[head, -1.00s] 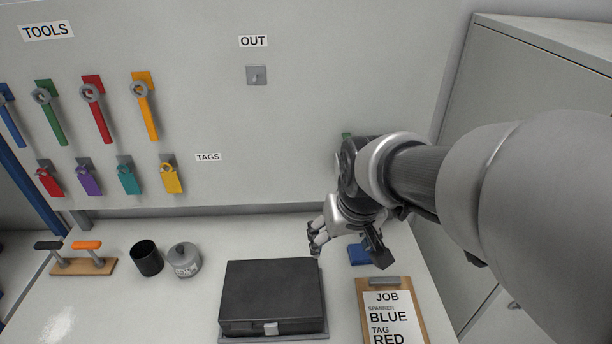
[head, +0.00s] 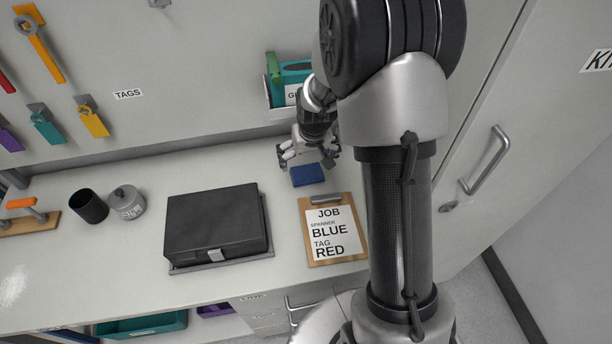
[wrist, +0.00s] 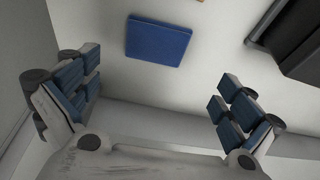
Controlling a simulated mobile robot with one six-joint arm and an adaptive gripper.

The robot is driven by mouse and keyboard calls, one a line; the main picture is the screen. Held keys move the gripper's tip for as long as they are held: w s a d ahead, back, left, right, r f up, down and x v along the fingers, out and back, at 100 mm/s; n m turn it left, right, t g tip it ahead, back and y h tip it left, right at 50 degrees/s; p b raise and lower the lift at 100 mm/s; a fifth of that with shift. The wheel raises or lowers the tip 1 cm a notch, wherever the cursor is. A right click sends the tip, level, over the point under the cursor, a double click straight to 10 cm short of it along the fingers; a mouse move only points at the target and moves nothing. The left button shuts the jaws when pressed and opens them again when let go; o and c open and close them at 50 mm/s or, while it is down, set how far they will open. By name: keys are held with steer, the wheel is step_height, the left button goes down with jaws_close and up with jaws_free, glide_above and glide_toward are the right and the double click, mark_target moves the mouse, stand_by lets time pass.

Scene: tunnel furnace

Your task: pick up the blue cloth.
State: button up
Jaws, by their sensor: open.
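The blue cloth (head: 307,175) is a small folded pad lying flat on the white bench, just behind the clipboard. In the wrist view the cloth (wrist: 158,41) lies beyond my fingertips, a little left of centre, with bare bench around it. My gripper (head: 308,157) is right behind the cloth in the head view. In the wrist view my gripper (wrist: 158,98) has its two padded fingers spread wide, with nothing between them. The fingers do not appear to touch the cloth.
A clipboard (head: 334,256) reading "JOB SPANNER BLUE TAG RED" lies in front of the cloth. A black case (head: 215,222) sits to the left; its edge also shows in the wrist view (wrist: 298,40). A teal box (head: 290,78) hangs on the wall behind my gripper.

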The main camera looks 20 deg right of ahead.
mark_target(307, 173)
steer(key=b+x, duration=0.1)
steer(key=x, duration=0.4)
steer(key=b+x, duration=0.1)
steer(key=x, duration=0.1)
steer(key=b+x, duration=0.1)
steer(key=x, duration=0.1)
steer(key=shift+s+d+f, duration=0.1)
steer(key=shift+d+f, duration=0.05)
steer(key=shift+d, duration=0.1)
steer(key=c, duration=0.8)
steer(key=shift+s, duration=0.1)
